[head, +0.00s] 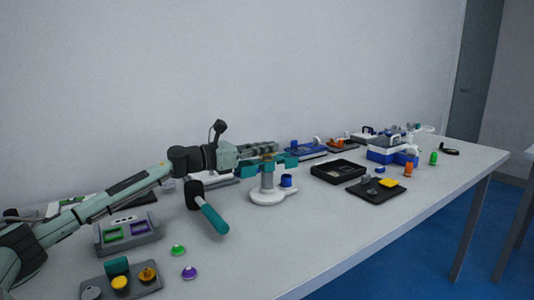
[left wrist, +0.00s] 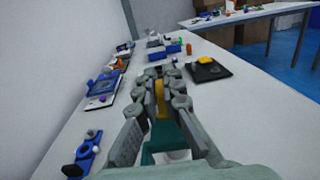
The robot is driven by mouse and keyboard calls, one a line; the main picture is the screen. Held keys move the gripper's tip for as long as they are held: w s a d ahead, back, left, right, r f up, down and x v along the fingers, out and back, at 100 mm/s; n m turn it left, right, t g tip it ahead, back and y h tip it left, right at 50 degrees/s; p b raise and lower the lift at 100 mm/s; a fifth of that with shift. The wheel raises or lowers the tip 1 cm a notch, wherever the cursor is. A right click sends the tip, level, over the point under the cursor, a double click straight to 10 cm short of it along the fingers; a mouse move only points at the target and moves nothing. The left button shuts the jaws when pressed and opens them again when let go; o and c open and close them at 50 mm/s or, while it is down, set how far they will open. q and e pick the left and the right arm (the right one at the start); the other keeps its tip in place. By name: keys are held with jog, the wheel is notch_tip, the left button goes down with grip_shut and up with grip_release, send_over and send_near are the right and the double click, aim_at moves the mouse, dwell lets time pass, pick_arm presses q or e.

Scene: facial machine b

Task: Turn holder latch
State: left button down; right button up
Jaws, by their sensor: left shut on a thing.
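The holder (head: 267,181) stands on the table in the head view, with a round white base, a grey column and teal arms at its top. A small yellow piece, which looks like its latch, shows at the top in the head view (head: 268,156) and between my fingers in the left wrist view (left wrist: 160,98). My left gripper (head: 268,149) reaches in from the left above the holder's top. It also shows in the left wrist view (left wrist: 172,74), its fingers on both sides of the yellow piece. The teal part (left wrist: 166,138) lies below the fingers. My right gripper is out of view.
A black tray (head: 338,170) and a black plate with a yellow block (head: 390,183) lie further right. The table's front middle is clear.

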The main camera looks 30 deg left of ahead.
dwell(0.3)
pick_arm(q)
jog(key=c, duration=1.6)
grip_release()
jog(key=shift+c, duration=0.2)
jog(key=shift+s+a+f, duration=0.1)
jog(key=shift+s+a, duration=0.15)
jog(key=shift+s, duration=0.15)
jog(key=v, duration=1.1)
